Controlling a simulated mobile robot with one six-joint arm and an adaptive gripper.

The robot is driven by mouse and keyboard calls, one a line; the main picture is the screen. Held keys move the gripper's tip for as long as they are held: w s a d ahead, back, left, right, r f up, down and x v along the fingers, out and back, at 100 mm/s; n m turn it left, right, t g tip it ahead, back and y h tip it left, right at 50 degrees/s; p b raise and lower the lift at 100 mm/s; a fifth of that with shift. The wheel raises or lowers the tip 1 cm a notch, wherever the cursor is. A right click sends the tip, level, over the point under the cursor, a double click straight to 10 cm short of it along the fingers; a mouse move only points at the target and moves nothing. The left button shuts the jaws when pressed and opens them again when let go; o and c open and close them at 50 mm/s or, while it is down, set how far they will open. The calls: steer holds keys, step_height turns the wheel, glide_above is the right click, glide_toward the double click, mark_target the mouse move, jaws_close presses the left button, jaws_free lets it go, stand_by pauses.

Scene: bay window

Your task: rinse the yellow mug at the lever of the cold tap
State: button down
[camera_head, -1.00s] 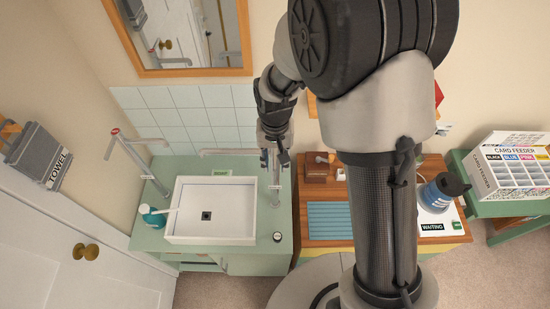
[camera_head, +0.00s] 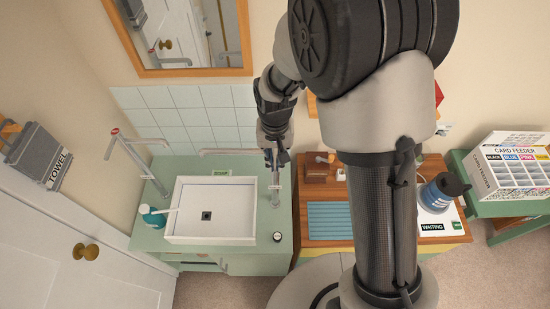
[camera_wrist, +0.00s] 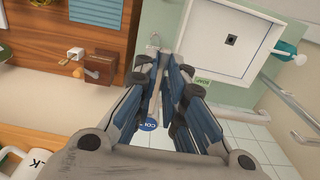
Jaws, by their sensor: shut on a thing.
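The cold tap (camera_head: 275,192) stands at the right of the white basin, its spout reaching left. Its blue disc marked "COL…" (camera_wrist: 148,125) shows between my fingers in the wrist view, partly covered. My gripper (camera_head: 276,157) is at the upper part of this tap, pointing down. In the wrist view my gripper (camera_wrist: 166,72) has its fingers on either side of a slim bar of the tap and is shut on it. Whether that bar is the lever is hard to tell. I do not see a yellow mug in either view.
The white basin (camera_head: 212,183) sits on a green counter with a red-topped tap (camera_head: 128,150) and a teal bottle (camera_head: 152,216) at its left. A wooden table (camera_head: 430,243) is at the right. A white lettered mug (camera_wrist: 25,165) shows at the wrist view's lower left.

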steer(key=shift+w+a+m+b, duration=0.1)
steer(key=shift+a+m+b, duration=0.5)
steer(key=shift+m, duration=0.5)
steer(key=shift+a, duration=0.1)
steer(key=c, duration=1.7)
jaws_free()
steer(key=shift+o, duration=0.2)
step_height(320, 180, up, 12)
